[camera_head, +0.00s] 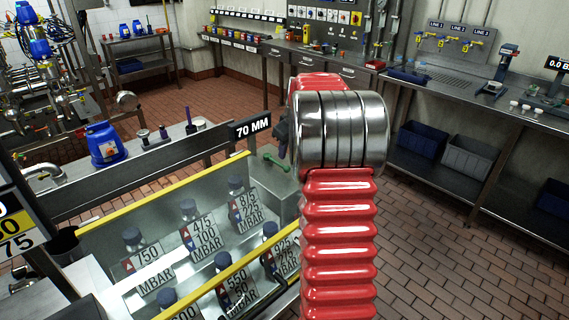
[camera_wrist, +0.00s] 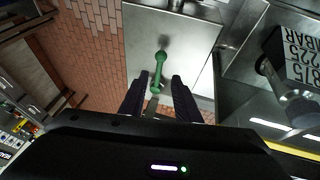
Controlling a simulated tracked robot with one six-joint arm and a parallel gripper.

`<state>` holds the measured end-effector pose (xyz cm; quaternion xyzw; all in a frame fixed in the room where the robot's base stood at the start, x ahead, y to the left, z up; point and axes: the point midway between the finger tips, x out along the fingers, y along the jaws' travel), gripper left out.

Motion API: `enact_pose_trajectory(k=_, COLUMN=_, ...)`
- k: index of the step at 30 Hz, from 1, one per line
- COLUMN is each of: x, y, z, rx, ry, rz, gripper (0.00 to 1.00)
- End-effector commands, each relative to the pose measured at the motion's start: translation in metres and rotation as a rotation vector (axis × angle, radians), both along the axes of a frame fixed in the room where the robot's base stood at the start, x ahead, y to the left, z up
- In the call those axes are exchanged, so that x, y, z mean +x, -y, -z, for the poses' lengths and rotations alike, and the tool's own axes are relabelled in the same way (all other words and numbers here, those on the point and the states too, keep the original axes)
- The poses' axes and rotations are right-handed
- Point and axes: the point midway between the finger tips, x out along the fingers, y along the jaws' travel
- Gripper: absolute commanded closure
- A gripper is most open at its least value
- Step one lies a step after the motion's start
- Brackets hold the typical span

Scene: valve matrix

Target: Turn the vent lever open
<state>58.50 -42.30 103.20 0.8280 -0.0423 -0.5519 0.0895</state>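A green lever with rounded ends (camera_head: 276,162) is mounted on a grey metal box at the end of the tank. In the wrist view the green lever (camera_wrist: 160,70) points from the box face toward my gripper. My gripper (camera_wrist: 160,79) is open, with a dark finger on each side of the lever's near end. I see no clear contact between fingers and lever. In the head view my red arm hides most of my gripper; only a dark part shows left of the arm's metal joint. No label naming the lever as the vent is readable.
The glass-sided tank with a yellow rim (camera_head: 190,286) holds several bottle-like valves with MBAR tags (camera_head: 148,254). A "70 MM" sign (camera_head: 253,127) stands close to my arm. A blue container (camera_head: 105,145) is on the left bench. Open tiled floor lies right of my arm.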

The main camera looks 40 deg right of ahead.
Motion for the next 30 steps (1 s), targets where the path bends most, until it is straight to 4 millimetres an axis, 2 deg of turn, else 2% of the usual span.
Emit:
enact_pose_trajectory(k=9, x=0.019, y=0.009, z=0.046, rx=0.001, ry=-0.001, rz=0.001, gripper=0.71)
enact_pose_trajectory(k=16, x=0.031, y=0.014, z=0.074, rx=0.001, ry=-0.001, rz=0.001, gripper=0.71)
enact_pose_trajectory(k=21, x=0.035, y=0.016, z=0.082, rx=-0.001, ry=0.001, rz=0.001, gripper=0.71)
enact_pose_trajectory(k=30, x=0.035, y=0.017, z=0.084, rx=0.0, ry=0.0, rz=0.002, gripper=0.71)
